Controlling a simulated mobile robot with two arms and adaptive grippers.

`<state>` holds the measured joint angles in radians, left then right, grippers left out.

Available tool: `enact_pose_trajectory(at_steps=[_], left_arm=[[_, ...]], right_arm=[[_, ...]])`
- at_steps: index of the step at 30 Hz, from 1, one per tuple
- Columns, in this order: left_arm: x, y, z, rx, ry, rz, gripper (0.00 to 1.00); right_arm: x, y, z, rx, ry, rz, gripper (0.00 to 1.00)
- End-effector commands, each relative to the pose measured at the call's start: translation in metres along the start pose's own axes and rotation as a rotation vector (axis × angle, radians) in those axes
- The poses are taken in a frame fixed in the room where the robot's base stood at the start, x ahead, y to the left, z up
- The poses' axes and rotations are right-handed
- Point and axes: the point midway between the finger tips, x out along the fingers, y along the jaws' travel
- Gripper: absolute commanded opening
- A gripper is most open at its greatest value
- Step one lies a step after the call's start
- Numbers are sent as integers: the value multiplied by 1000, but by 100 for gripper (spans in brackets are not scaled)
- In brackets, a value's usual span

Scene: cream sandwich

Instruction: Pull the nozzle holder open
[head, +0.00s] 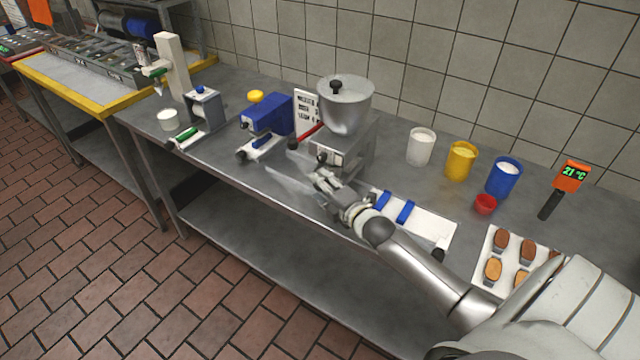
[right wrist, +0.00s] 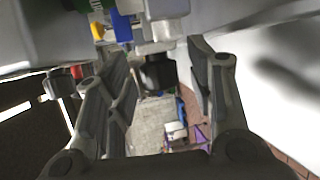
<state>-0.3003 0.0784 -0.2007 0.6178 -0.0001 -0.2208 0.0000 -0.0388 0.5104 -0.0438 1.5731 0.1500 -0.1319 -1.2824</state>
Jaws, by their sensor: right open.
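The steel depositor machine (head: 350,145) stands on the counter with a round lidded hopper (head: 345,108) on top. A small dark part (head: 322,157) on its low front looks like the nozzle holder, but it is too small to be sure. My right gripper (head: 322,182) is open in front of that part, low over the counter. In the right wrist view a dark block (right wrist: 158,72) shows between the open fingers (right wrist: 153,62); I cannot tell whether they touch it. My left gripper is not in view.
A red lever (head: 308,133) is at the machine's left. A blue device (head: 268,116) stands further left. A white board with blue strips (head: 432,229) lies under my right forearm. White (head: 420,148), yellow (head: 461,162) and blue (head: 504,180) cups stand right of the machine.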

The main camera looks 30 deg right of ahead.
Motion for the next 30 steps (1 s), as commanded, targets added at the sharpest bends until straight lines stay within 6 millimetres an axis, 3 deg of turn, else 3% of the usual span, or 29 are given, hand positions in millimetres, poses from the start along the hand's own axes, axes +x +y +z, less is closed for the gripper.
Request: enact_pose_trajectory(at_steps=[4,14,25,30], left_arm=[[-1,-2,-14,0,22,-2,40],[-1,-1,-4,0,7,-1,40],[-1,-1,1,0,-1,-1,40],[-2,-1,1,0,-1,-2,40]], right_arm=[[9,0,0,-1,0,0,49],[11,0,0,-1,1,0,48],[11,0,0,-1,0,-1,0],[10,0,-1,-1,1,-2,0]])
